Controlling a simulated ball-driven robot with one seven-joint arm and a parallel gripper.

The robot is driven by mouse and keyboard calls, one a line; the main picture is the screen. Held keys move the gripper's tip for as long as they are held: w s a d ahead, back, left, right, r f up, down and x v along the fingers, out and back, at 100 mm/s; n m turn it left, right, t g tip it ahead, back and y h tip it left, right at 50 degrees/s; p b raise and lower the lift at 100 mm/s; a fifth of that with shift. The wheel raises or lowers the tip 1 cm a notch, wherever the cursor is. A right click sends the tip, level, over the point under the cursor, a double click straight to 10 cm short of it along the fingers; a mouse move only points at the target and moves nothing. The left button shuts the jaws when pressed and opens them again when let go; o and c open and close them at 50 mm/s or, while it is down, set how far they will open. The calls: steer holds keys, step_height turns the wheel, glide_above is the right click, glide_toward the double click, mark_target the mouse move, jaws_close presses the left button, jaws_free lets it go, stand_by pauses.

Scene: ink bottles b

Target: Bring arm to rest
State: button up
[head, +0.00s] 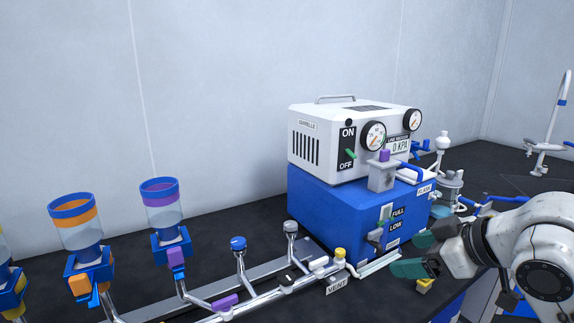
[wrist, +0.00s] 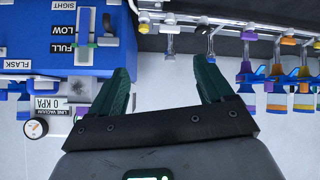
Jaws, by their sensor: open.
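My gripper (head: 417,254) is at the right of the head view, in front of the blue cabinet's right side. Its green fingers are apart with nothing between them. In the wrist view my gripper (wrist: 163,68) shows both green fingers spread, with empty space between the tips. The blue cabinet (head: 325,212) carries a white vacuum unit (head: 315,145) with dials and a green ON/OFF lever (head: 351,153). From the head view I cannot tell whether the fingers touch the cabinet or the sight gauge (head: 386,225) beside them.
A metal manifold (head: 262,299) with coloured valves runs along the dark bench (head: 120,265). Funnel-topped bottles (head: 162,205) stand at the left. A yellow-capped vent valve (head: 340,256) is left of my gripper. Glassware (head: 451,190) and blue tubing stand behind my arm.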

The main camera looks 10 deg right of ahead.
steer(key=s+a+f+m, duration=0.3)
steer(key=a+f, duration=0.1)
steer(key=f, duration=0.4)
steer(key=s+a+f+m, duration=0.2)
steer(key=a+f, duration=0.1)
steer(key=f, duration=0.4)
steer(key=s+f+m+g+h, duration=0.25)
steer(key=s+f+g, duration=0.25)
steer(key=s+f, duration=1.05)
steer(key=s+d+f+g+h, duration=0.1)
steer(key=s+d+f, duration=0.1)
steer(key=s, duration=0.4)
steer(key=s+d+f+g+h, duration=0.1)
steer(key=s+d+f+g, duration=0.1)
steer(key=s, duration=0.4)
steer(key=shift+s+d+f+m, duration=0.2)
steer(key=shift+s+d+m, duration=0.15)
steer(key=shift+d, duration=0.45)
steer(key=shift+w, duration=0.1)
